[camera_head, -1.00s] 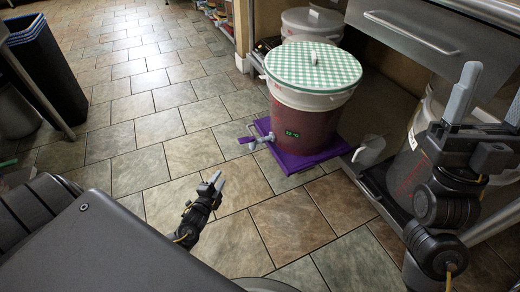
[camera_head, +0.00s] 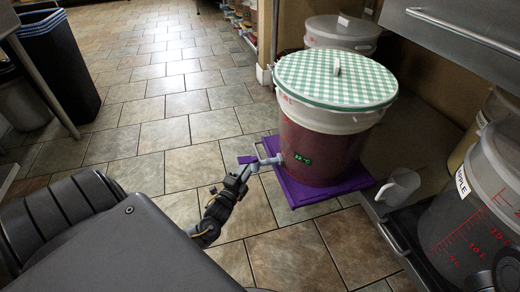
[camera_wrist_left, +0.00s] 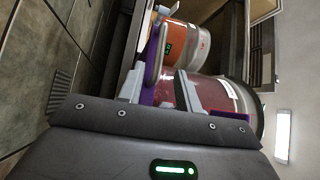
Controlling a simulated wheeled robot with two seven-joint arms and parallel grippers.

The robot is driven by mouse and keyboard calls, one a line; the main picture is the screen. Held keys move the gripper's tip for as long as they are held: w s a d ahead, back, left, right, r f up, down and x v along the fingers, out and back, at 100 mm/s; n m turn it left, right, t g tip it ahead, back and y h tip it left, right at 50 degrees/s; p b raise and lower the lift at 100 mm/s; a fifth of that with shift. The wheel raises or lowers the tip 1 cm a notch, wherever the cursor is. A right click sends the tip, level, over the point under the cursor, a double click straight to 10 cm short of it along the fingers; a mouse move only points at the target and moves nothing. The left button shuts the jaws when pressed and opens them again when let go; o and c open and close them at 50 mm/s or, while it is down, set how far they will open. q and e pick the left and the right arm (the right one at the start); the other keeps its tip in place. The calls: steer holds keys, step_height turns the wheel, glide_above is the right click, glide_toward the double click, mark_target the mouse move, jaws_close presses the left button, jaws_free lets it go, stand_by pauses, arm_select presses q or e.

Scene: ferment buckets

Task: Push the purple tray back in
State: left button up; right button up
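The purple tray (camera_head: 318,196) sticks out onto the tiled floor from under the counter. A bucket (camera_head: 320,150) of dark red liquid stands on it, with a green checked lid and a pale spigot (camera_head: 268,162) over the tray's purple front tab (camera_head: 247,159). My left gripper (camera_head: 238,178) is low at the tab and spigot. In the left wrist view its two fingers (camera_wrist_left: 160,88) are apart, with purple visible between them. I cannot tell whether they touch the tray.
A white jug (camera_head: 398,187) stands right of the tray. A clear bucket marked APPLE (camera_head: 470,225) stands at the right under the metal drawer (camera_head: 460,28). Another lidded bucket (camera_head: 342,30) is behind. Dark bins (camera_head: 55,62) stand far left. The tiled floor left of the tray is clear.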

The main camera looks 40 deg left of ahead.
mark_target(258, 152)
arm_select(q)
steer(key=b+x, duration=0.4)
steer(key=x, duration=0.4)
steer(key=shift+w+f, duration=0.1)
steer(key=shift+w, duration=0.15)
steer(key=shift+w+a+r, duration=0.15)
steer(key=shift+w+r, duration=0.05)
steer(key=shift+w, duration=0.25)
jaws_close()
